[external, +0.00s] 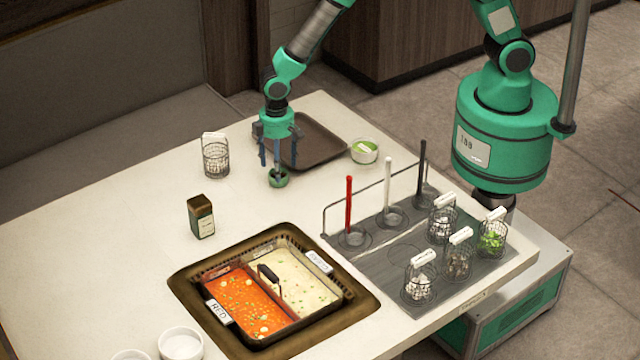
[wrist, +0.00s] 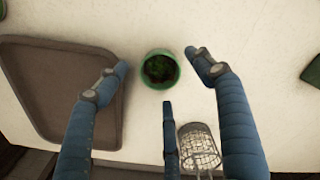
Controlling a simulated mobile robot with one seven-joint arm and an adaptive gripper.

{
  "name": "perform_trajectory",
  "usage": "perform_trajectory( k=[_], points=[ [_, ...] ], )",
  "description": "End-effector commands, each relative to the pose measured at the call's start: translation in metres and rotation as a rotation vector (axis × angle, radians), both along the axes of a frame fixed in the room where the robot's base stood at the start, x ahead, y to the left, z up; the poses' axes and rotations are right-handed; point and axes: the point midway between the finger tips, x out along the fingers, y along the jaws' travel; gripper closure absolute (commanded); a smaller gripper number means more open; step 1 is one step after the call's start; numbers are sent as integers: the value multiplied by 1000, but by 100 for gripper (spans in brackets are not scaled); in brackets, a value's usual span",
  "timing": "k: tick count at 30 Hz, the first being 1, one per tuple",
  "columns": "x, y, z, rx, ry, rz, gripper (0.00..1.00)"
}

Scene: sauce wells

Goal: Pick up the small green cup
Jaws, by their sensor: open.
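The small green cup (external: 278,182) stands upright on the pale table, just below my gripper (external: 277,160). The fingers look apart from the cup and hold nothing. Whether the tips are level with the rim is hard to tell.
A brown tray (external: 312,145) lies behind the cup, with a green-labelled bowl (external: 364,151) to its right. A wire basket (external: 215,158) stands left of my gripper. A dark green box (external: 201,217), a two-part sauce pan (external: 262,338) and a rack of ladles (external: 405,245) are nearer.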

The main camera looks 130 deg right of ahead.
Motion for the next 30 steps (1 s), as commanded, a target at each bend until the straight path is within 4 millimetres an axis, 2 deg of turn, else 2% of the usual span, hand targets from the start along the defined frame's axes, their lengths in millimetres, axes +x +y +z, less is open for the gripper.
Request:
perform_trajectory(
  k=[3,9,27,28,30],
  points=[
    [0,1,-18,1,2,0,32],
    [1,0,-35,1,1,0,32],
    [1,0,-37,0,0,0,32],
    [1,0,-37,0,0,0,34],
    [1,0,-37,0,0,0,48]
  ],
)
